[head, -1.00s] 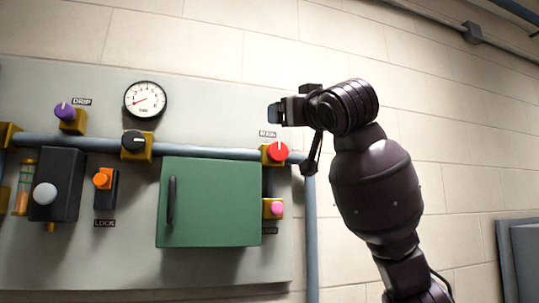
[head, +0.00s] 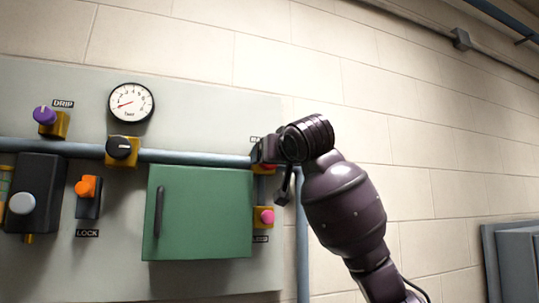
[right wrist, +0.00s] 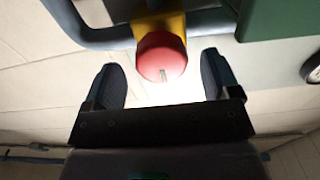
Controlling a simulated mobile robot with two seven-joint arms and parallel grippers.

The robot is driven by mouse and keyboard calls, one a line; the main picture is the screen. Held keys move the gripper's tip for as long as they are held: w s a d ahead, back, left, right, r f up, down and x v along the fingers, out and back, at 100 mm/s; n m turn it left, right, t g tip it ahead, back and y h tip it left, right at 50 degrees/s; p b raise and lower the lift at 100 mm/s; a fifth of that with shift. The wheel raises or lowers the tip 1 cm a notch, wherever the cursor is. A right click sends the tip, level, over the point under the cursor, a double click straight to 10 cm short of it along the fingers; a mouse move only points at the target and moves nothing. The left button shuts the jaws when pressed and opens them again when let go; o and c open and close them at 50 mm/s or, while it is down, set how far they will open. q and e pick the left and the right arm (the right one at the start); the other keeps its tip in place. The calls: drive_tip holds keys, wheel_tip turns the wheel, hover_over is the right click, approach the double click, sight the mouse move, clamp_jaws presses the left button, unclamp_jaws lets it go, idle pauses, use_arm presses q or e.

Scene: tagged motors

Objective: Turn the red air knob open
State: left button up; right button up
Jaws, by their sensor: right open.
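The red air knob (right wrist: 160,57) is round with a short pale mark on its face and sits on a yellow block (right wrist: 173,24) on the pipe. In the right wrist view it lies between the two fingertips of my right gripper (right wrist: 161,80), with a gap on both sides. The gripper is open and empty. In the head view my right gripper (head: 262,150) is in front of the knob and hides most of it. My left gripper is not in view.
A green cabinet door (head: 200,213) is just left of the knob, and a pink knob (head: 266,216) is below it. A gauge (head: 131,102), black knob (head: 121,147), purple knob (head: 44,115) and orange switch (head: 86,187) are further left.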

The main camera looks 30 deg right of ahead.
drive_tip(key=shift+p+x, duration=0.35)
drive_tip(key=shift+x, duration=1.05)
drive_tip(key=shift+a, duration=0.1)
drive_tip(key=c, duration=0.9)
